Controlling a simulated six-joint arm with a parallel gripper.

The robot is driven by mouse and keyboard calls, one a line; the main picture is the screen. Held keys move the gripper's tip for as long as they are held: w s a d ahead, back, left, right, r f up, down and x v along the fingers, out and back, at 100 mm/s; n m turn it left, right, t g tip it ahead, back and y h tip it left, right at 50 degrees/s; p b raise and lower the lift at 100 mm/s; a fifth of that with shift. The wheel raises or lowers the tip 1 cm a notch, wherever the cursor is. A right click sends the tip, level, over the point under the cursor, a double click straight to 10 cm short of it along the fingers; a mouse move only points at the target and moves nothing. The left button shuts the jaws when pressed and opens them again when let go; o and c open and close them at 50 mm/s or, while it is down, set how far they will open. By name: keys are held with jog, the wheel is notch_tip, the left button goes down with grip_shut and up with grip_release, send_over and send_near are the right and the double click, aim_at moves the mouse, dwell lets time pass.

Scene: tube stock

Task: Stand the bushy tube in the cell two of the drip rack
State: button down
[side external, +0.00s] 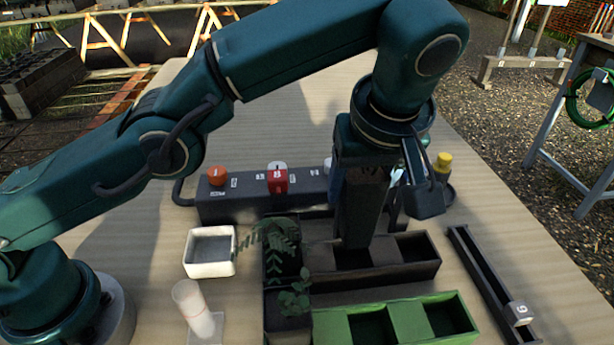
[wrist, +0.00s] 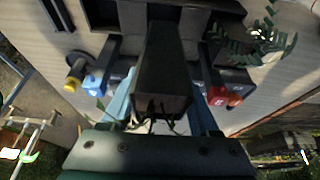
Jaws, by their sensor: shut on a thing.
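My gripper (side external: 366,198) is shut on a tall dark square tube (side external: 360,215), which is upright. In the wrist view, the tube (wrist: 166,65) sits between the fingers (wrist: 163,102); thin dark stalks show at its near end. I cannot tell if this is the bushy tube. Its lower end is at the dark brown rack (side external: 428,262), around its middle; I cannot tell if it touches the floor there. A green rack (side external: 462,298) with cells stands in front. I cannot tell which is the drip rack. A feathery plant (side external: 275,238) and a leafy plant (side external: 294,298) stand left.
A dark bar with red (side external: 277,180) and orange (side external: 217,176) caps lies behind. A white tray (side external: 210,270) and a white cylinder (side external: 194,308) are at left. A dark rail (side external: 485,275) lies at right. A yellow-capped item (side external: 443,163) stands behind right.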

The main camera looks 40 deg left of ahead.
aim_at(359, 218)
jog(key=shift+w+a+f, duration=0.1)
jog(key=shift+f, duration=0.25)
dwell(0.4)
jog(key=shift+f, duration=3.6)
jog(key=shift+f, duration=0.3)
jog(key=shift+c, duration=0.2)
grip_release()
jog(key=shift+v, duration=2.55)
